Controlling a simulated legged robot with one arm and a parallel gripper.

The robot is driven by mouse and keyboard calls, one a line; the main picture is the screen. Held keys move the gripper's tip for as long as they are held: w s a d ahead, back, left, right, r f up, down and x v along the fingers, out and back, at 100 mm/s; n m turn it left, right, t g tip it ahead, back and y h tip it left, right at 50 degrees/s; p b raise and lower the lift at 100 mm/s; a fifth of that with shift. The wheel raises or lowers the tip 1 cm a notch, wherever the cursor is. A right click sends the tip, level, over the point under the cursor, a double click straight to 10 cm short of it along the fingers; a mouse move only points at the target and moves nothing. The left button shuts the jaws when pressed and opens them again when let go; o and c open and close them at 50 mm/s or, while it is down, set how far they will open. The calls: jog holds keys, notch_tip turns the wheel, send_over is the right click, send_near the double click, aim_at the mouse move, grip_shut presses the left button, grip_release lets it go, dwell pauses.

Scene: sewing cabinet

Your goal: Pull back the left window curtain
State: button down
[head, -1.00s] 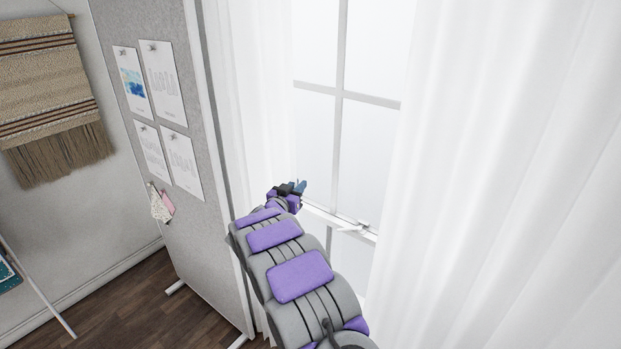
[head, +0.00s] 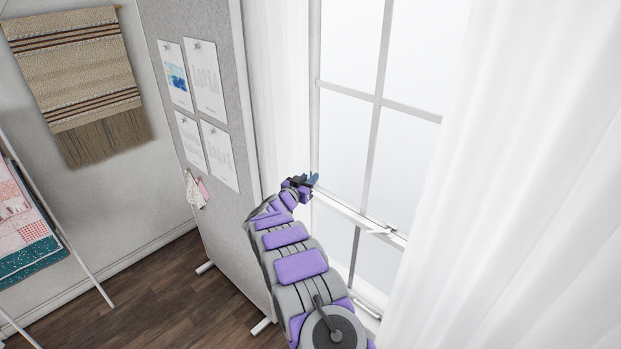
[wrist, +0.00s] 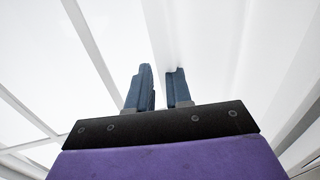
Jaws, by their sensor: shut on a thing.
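The left window curtain (head: 280,85) is white and sheer. In the head view it hangs gathered in a narrow strip between the grey board and the window (head: 350,130). My gripper (head: 313,180) is at the curtain's right edge, beside the window frame. In the wrist view, the blue fingers of my gripper (wrist: 161,88) are close together, shut on the edge of the curtain (wrist: 205,45). The pinched cloth between the fingers is hard to make out. The curtain's lower part is hidden behind my arm and the board.
The grey pinboard (head: 205,120) with several papers stands close to the left of my arm. The right curtain (head: 530,170) hangs on the right. A window latch (head: 385,231) sits on the sill bar. A woven hanging (head: 75,75) is on the left wall. Bare wood floor (head: 185,300) shows at lower left.

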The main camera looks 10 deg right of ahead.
jog(key=shift+w+a+r, duration=0.1)
jog(key=shift+a+r, duration=0.1)
jog(key=c, duration=1.5)
grip_release()
jog(key=shift+o, duration=1.4)
jog(key=shift+w+f, duration=0.2)
jog(key=shift+w, duration=0.05)
jog(key=shift+s, duration=0.1)
jog(key=b+v, duration=0.1)
jog(key=v, duration=1.6)
jog(key=shift+a+b, duration=0.2)
jog(key=shift+b, duration=0.1)
